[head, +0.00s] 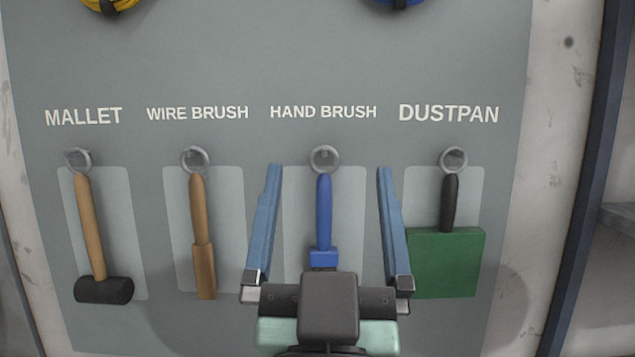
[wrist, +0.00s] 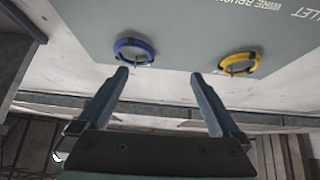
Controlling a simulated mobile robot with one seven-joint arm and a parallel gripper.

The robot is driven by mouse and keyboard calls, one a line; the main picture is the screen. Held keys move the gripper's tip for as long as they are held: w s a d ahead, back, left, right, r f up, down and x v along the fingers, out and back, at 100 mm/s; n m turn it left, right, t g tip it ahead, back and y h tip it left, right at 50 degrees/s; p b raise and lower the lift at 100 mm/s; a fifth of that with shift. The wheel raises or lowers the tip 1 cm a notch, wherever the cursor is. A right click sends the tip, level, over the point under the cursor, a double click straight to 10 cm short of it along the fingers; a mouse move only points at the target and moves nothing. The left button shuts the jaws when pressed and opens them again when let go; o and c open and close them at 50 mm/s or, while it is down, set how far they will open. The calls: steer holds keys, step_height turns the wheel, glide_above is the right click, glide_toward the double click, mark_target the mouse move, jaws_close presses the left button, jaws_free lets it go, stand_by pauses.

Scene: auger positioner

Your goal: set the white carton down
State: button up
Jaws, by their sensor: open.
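No white carton can be made out in either view. My gripper (head: 329,169) is open and empty, in front of a grey tool board (head: 240,70). In the head view its two blue fingers point up, left and right of a hanging blue hand brush (head: 324,215). The wrist view also shows my gripper (wrist: 160,73) with its fingers spread and nothing between them. A tiny white spot shows at the lower left of the wrist view, too small to identify.
A mallet (head: 91,230), a wire brush (head: 201,230) and a green dustpan (head: 447,262) hang from rings on the board. A blue coil (wrist: 133,51) and a yellow coil (wrist: 240,63) hang there too. A dark upright post (head: 590,180) stands at right.

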steer(key=s+r+t+y, duration=0.1)
steer(key=s+r+t, duration=0.1)
steer(key=s+r, duration=0.4)
step_height(320, 180, up, 3)
steer(key=shift+s+a+r+n, duration=0.1)
steer(key=shift+s+a+n, duration=0.2)
steer(key=shift+a+n, duration=0.15)
